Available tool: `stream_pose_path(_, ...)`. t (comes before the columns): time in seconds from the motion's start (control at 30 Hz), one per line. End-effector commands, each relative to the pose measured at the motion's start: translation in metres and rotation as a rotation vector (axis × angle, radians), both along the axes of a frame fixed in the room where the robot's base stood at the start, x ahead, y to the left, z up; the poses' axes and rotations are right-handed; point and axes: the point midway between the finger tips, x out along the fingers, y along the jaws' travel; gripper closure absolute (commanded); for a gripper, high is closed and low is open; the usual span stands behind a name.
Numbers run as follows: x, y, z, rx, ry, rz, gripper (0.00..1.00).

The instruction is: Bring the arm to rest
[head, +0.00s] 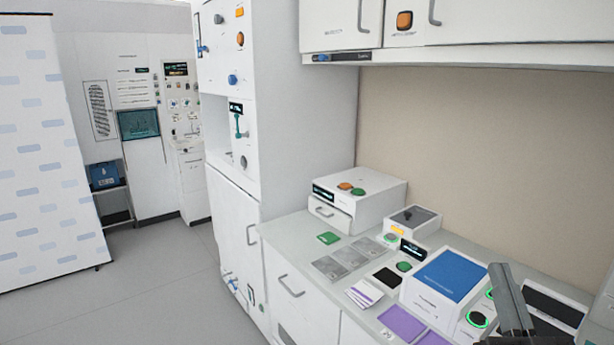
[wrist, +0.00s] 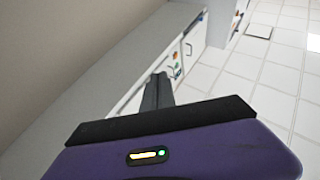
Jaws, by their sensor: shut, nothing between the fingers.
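My gripper (wrist: 159,78) shows in the wrist view as dark fingers beyond its purple housing. The fingers are together, with nothing held between them. A grey counter edge lies behind them in that view, and no contact can be seen. In the head view, a dark upright part that looks like my gripper (head: 508,295) shows at the lower right, in front of the counter's devices. The rest of my arm is mostly out of the picture.
The counter (head: 315,245) holds a white drawer box (head: 372,190), a blue-topped device (head: 447,272), purple cards (head: 400,322) and grey plates (head: 343,262). Cabinets (head: 465,22) hang above. A tall white cabinet (head: 290,110) stands left. The floor (head: 150,285) at left is clear.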

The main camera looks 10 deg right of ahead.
Motion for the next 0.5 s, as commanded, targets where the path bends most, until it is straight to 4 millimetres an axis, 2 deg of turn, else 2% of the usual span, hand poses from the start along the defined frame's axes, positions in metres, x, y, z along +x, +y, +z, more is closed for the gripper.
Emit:
stream_pose_path(0.03,-0.011,0.014,-0.020,-0.001,0.033,0.020,1.00)
stream_pose_path(0.1,-0.026,0.032,-0.040,-0.003,0.070,0.045,1.00)
stream_pose_path(0.27,-0.063,0.068,-0.082,0.001,0.157,0.103,1.00)
stream_pose_path(0.5,-0.128,0.116,-0.136,0.031,0.313,0.190,1.00)
